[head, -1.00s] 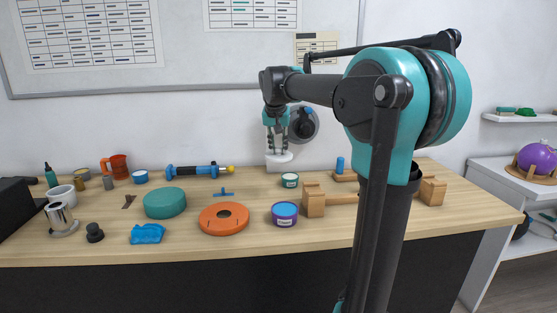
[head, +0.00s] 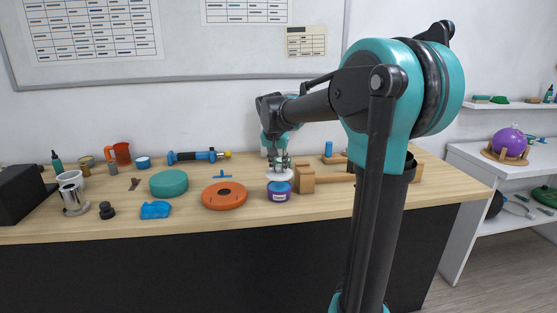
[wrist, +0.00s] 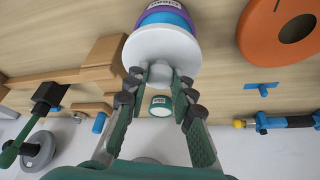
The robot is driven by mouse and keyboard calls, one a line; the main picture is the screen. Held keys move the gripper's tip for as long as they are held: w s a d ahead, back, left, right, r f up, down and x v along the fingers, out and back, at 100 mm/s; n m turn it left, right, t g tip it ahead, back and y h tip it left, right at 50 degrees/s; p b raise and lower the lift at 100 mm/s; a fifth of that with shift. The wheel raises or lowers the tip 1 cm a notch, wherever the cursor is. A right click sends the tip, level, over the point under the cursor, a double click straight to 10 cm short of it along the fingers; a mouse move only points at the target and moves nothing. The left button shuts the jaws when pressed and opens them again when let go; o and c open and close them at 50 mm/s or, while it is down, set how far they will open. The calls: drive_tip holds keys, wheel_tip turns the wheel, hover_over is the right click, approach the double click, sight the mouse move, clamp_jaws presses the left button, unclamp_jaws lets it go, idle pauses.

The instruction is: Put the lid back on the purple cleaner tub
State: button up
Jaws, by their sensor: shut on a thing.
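The purple cleaner tub (head: 278,193) stands upright near the bench's front edge, with its blue top partly showing. It also shows at the top of the wrist view (wrist: 171,17), partly covered by the lid. The round white lid (head: 281,174) is held over the tub's back part. In the wrist view the lid (wrist: 145,48) has a knob, and my gripper (wrist: 167,78) is shut on that knob. My gripper (head: 279,162) is above the lid in the head view. Blue shows past the lid's edge; whether lid and tub touch, I cannot tell.
A wooden block (head: 304,179) stands close right of the tub. An orange disc (head: 225,196) lies to its left. A small green-and-white tub (wrist: 160,106) stands behind. A teal round (head: 168,183) and blue cloth-like item (head: 155,210) are farther left.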

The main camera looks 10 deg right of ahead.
sight(278, 173)
drive_tip(key=shift+f, duration=2.4)
drive_tip(key=shift+f, duration=0.15)
idle(0.5)
drive_tip(key=o, duration=1)
drive_tip(key=shift+o, duration=0.6)
drive_tip(key=o, duration=0.4)
drive_tip(key=shift+r, duration=3.5)
